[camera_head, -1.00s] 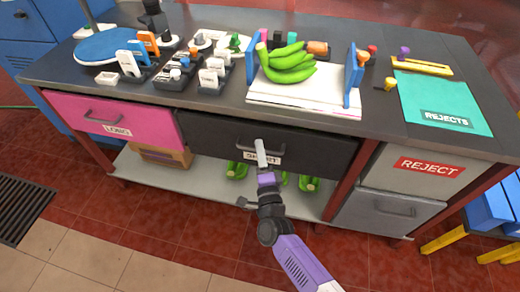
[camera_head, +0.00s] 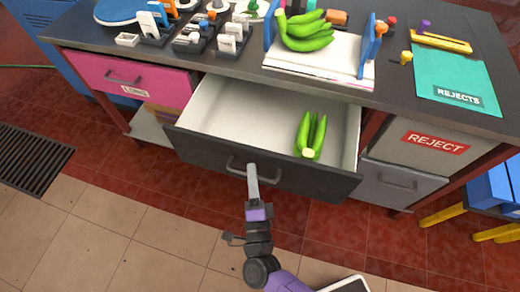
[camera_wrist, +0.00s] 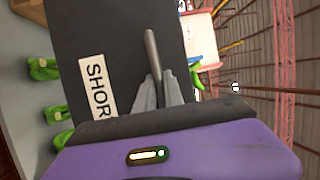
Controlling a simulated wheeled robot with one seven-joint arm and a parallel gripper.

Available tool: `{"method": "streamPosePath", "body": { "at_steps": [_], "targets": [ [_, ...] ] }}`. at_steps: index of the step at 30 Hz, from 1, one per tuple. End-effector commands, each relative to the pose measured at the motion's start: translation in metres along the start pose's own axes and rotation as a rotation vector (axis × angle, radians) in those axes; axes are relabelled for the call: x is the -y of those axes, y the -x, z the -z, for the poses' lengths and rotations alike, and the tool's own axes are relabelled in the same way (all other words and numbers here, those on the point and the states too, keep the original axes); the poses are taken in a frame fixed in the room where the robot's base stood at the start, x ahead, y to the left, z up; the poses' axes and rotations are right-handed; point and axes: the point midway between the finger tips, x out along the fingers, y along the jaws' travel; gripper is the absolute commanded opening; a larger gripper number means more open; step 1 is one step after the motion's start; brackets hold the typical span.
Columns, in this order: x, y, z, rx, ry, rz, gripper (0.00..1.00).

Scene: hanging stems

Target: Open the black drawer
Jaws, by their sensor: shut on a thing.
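The black drawer (camera_head: 300,180) is pulled well out from under the bench top, and its white inside (camera_head: 240,112) shows. A small bunch of green bananas (camera_head: 311,135) lies inside it towards the right. My gripper (camera_head: 252,172) is at the drawer's front, shut on the drawer handle (camera_head: 236,168). In the wrist view my gripper's fingers (camera_wrist: 158,92) close around the grey handle (camera_wrist: 151,50). The black front (camera_wrist: 115,35) there carries a white label (camera_wrist: 97,88) whose visible letters read "SHOR".
A pink drawer (camera_head: 125,78) is shut at the left, and a grey drawer (camera_head: 398,184) is shut at the right below a REJECT panel (camera_head: 435,142). A green banana bunch (camera_head: 305,30) sits on the bench. Tiled floor in front is clear.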

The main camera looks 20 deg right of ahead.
Motion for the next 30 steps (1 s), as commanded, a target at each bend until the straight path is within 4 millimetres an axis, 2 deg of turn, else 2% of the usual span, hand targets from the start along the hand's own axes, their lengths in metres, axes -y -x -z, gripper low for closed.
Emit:
{"method": "streamPosePath", "body": {
  "at_steps": [1, 6, 12, 18, 29, 30],
  "targets": [
    [0.0, 0.012, -0.004, 0.002, 0.0, -0.003, 0.0],
    [0.005, 0.041, -0.016, 0.0, 0.0, -0.004, 0.0],
    [0.011, 0.061, -0.025, 0.001, 0.0, -0.002, 0.0],
    [0.013, 0.07, -0.029, 0.0, 0.0, -0.002, 0.0],
    [0.013, 0.07, -0.029, 0.0, 0.0, -0.002, 0.0],
    [0.013, 0.07, -0.029, 0.0, 0.0, -0.002, 0.2]
  ]
}}
